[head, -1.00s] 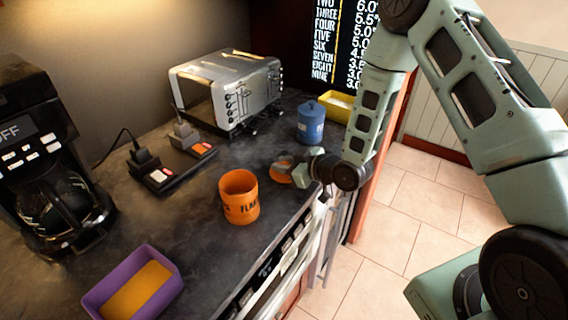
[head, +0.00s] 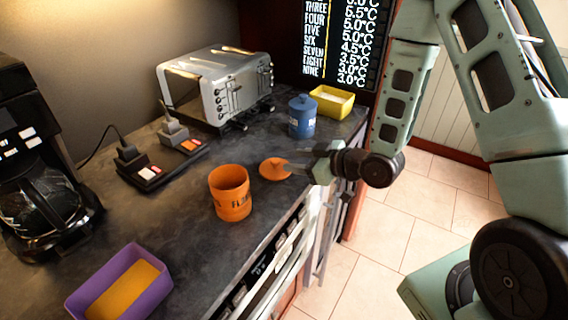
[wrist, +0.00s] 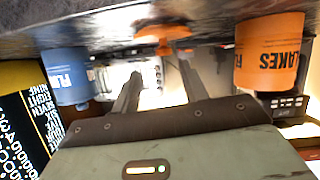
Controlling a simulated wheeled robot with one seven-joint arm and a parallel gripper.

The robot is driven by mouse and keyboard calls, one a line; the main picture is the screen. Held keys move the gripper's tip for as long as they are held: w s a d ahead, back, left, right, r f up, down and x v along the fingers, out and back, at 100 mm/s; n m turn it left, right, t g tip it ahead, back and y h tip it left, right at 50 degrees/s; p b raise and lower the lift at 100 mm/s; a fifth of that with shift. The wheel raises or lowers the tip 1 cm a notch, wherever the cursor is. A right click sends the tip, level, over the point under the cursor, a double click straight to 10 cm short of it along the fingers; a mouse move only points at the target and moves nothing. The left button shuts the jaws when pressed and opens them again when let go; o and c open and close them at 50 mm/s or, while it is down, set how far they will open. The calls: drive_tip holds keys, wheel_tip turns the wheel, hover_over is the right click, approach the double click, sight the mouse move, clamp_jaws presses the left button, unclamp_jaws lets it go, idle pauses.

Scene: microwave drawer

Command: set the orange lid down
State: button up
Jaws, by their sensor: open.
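The orange lid (head: 275,168) lies on the dark counter near its front edge, between the orange canister and the blue canister. It also shows in the wrist view (wrist: 162,35), beyond my fingertips. My gripper (head: 300,166) is open and empty, just to the right of the lid and apart from it. In the wrist view, both fingers (wrist: 158,75) are spread. The orange canister (head: 231,196) stands upright without a lid, to the left of the orange lid; it also shows in the wrist view (wrist: 268,55).
A blue lidded canister (head: 302,118) and a yellow box (head: 333,102) stand behind the lid. A toaster (head: 215,88), power strips (head: 160,165), a coffee maker (head: 40,190) and a purple box (head: 165,292) are on the counter. Its front edge runs below my gripper.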

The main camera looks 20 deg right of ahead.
drive_tip(key=v, duration=0.1)
drive_tip(key=p+v, duration=0.1)
drive_tip(key=shift+s+d+r, duration=0.15)
drive_tip(key=shift+r, duration=0.2)
drive_tip(key=s+a+r+g+h+p, duration=0.2)
drive_tip(key=s+a+r+g+h, duration=0.3)
drive_tip(key=a, duration=0.3)
drive_tip(key=s+a+r+g+h, duration=0.1)
drive_tip(key=s+a+r+g, duration=0.1)
drive_tip(key=s, duration=0.8)
drive_tip(key=s+a+r+g, duration=0.1)
drive_tip(key=s+r+g, duration=0.3)
drive_tip(key=s, duration=0.6)
wheel_tip(320, 180, up, 2)
drive_tip(key=shift+s+a+r+h, duration=0.1)
drive_tip(key=shift+s+a+h, duration=0.2)
drive_tip(key=shift+a+h, duration=0.1)
